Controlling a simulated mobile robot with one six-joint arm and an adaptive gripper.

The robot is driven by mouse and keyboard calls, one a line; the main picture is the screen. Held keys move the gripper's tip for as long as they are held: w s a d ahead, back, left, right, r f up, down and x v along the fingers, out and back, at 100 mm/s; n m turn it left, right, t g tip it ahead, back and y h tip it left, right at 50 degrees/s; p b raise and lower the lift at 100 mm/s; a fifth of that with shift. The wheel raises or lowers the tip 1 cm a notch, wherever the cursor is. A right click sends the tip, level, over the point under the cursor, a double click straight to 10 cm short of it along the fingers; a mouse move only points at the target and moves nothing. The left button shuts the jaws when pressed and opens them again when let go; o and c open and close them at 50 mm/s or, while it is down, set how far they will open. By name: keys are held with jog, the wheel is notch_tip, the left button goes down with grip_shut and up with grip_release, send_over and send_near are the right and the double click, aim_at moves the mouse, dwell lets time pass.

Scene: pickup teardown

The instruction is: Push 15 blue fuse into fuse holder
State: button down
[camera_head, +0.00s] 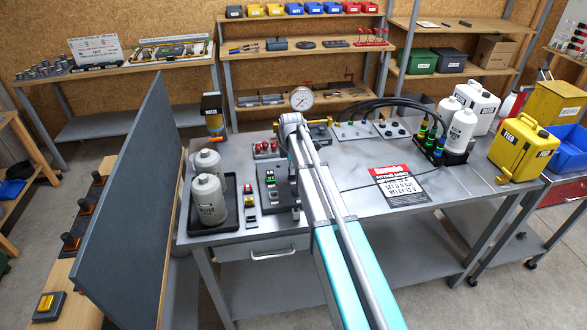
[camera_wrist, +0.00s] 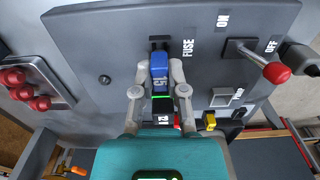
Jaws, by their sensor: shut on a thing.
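In the wrist view, my gripper (camera_wrist: 159,93) is shut on the blue fuse (camera_wrist: 158,66), which carries a "15" marking partly covered by the fingers. The fuse's far end is at the black fuse holder (camera_wrist: 159,43) beside the "FUSE" label on the grey panel (camera_wrist: 115,50). Fuse and holder line up closely; I cannot tell how deep the fuse sits. In the head view, my arm reaches over the bench to the panel (camera_head: 268,203) and hides the fuse, the holder and my fingertips.
A red-tipped ON/OFF lever (camera_wrist: 276,72) stands right of the holder. Red knobs (camera_wrist: 24,87) lie to the left. White bottles on a black tray (camera_head: 192,222) stand left of the panel. A pressure gauge (camera_head: 301,99) rises near my arm's end.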

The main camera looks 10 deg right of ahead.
jog(key=shift+f+b, duration=0.7)
jog(key=shift+f, duration=0.05)
dwell(0.8)
dwell(0.4)
jog(key=c, duration=0.6)
grip_release()
